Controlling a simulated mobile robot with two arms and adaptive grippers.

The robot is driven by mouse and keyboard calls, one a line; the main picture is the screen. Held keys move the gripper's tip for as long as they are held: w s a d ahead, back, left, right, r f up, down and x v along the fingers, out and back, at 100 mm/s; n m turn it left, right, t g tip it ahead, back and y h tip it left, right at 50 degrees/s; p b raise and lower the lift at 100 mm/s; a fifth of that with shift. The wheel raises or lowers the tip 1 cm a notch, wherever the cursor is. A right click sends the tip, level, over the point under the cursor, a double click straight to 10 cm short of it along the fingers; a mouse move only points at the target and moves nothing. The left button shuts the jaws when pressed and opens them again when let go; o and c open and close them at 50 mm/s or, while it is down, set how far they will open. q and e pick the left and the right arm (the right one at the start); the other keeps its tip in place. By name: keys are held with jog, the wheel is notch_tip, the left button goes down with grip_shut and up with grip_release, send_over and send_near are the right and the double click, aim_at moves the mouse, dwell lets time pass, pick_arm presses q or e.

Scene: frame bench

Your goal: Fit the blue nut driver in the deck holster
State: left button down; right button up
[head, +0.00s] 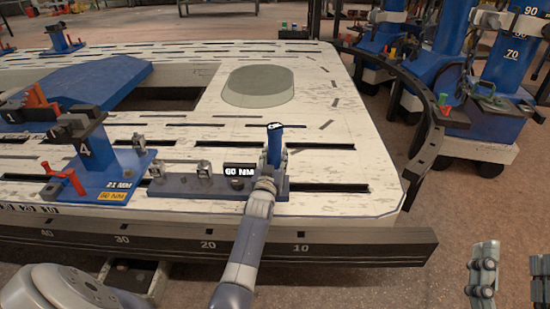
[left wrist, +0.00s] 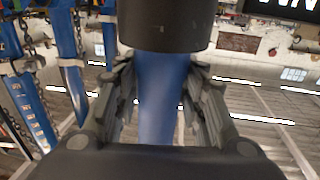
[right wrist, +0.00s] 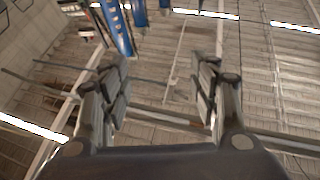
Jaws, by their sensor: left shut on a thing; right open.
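The blue nut driver (head: 274,148) stands about upright in the head view, over the right end of a dark grey block with metal fittings (head: 205,190) on the deck. My left gripper (head: 271,172) is shut on it. In the left wrist view the fingers (left wrist: 160,105) close around the blue shaft (left wrist: 158,85), with a black cylinder (left wrist: 165,25) at its far end. I cannot tell which part is the deck holster, nor whether the driver's lower end touches the block; my gripper hides it. My right gripper (head: 511,272) is open and empty, right of the bench.
The slotted pale deck (head: 340,130) carries a blue clamp stand (head: 95,150) at left and a grey-green oval pad (head: 258,87) behind. A numbered dark rail (head: 340,248) runs along the front edge. Blue machines (head: 490,120) and a curved black rail (head: 425,110) stand at right.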

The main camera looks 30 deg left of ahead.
pick_arm(q)
jog(key=shift+r, duration=0.1)
pick_arm(e)
jog(key=shift+s+r, duration=0.15)
jog(key=shift+r, duration=0.1)
jog(key=shift+s+r+t, duration=0.2)
jog(key=shift+r+t, duration=0.15)
jog(key=shift+t, duration=0.05)
pick_arm(q)
jog(key=shift+f+b, duration=0.3)
jog(key=shift+f, duration=0.25)
jog(key=c, duration=0.9)
grip_release()
jog(key=shift+c, duration=0.2)
pick_arm(e)
jog(key=shift+s+d+r+t+y, duration=0.15)
jog(key=shift+s+r+t+y, duration=0.45)
jog(key=shift+s+r+t, duration=0.5)
pick_arm(q)
jog(key=shift+f, duration=0.15)
pick_arm(e)
jog(key=shift+w+r+g, duration=0.1)
jog(key=shift+g, duration=0.2)
